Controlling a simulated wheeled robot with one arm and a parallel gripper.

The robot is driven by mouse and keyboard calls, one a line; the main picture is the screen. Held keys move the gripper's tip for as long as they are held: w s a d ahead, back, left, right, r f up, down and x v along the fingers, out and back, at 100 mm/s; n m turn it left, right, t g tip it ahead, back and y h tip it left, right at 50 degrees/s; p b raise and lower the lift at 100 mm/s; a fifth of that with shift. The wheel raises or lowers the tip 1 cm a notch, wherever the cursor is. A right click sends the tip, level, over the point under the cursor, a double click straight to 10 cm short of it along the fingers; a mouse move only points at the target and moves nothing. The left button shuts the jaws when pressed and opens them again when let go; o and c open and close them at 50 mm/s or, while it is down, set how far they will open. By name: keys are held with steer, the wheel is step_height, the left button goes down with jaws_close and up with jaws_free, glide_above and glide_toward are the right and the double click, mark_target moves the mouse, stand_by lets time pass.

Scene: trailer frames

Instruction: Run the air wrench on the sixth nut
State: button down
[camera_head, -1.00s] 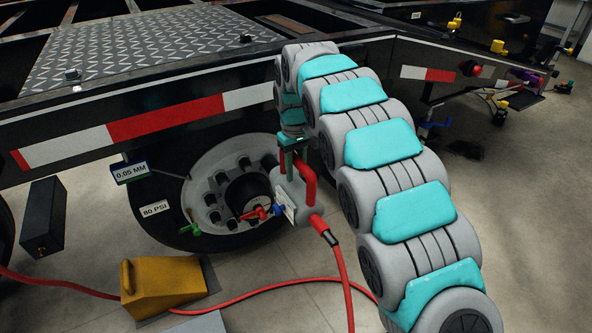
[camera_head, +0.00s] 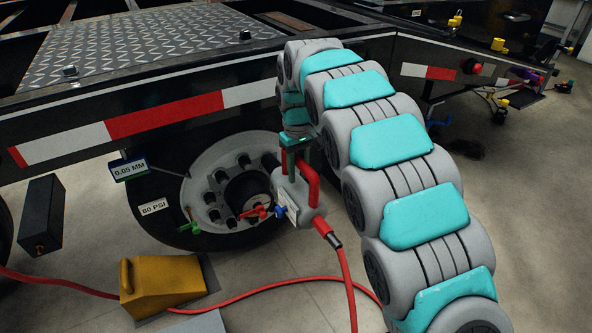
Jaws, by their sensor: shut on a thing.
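The air wrench (camera_head: 300,200) has a grey body, a red handle and a red hose running down from it. My gripper (camera_head: 295,145) is shut on the wrench at its top; the fingers are mostly hidden by my arm and the wrench. The wrench stands at the right side of the wheel (camera_head: 205,170), over the rim's edge. Several dark nuts (camera_head: 213,198) ring the hub (camera_head: 246,192). The wrench covers the right part of the ring, so I cannot tell whether its socket sits on a nut.
A yellow wheel chock (camera_head: 160,285) stands on the floor below the wheel. The red hose (camera_head: 270,287) crosses the floor. A "0.05 MM" gauge (camera_head: 130,170) and an "80 PSI" label (camera_head: 154,206) are at the wheel's left. The trailer frame (camera_head: 165,118) overhangs the wheel.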

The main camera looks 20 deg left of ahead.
mark_target(311, 185)
steer(key=shift+s+d+b, duration=0.55)
steer(key=shift+s+d, duration=0.4)
steer(key=shift+d, duration=0.2)
steer(key=shift+s+d+b, duration=0.55)
steer(key=shift+s+d, duration=0.35)
steer(key=shift+d, duration=0.25)
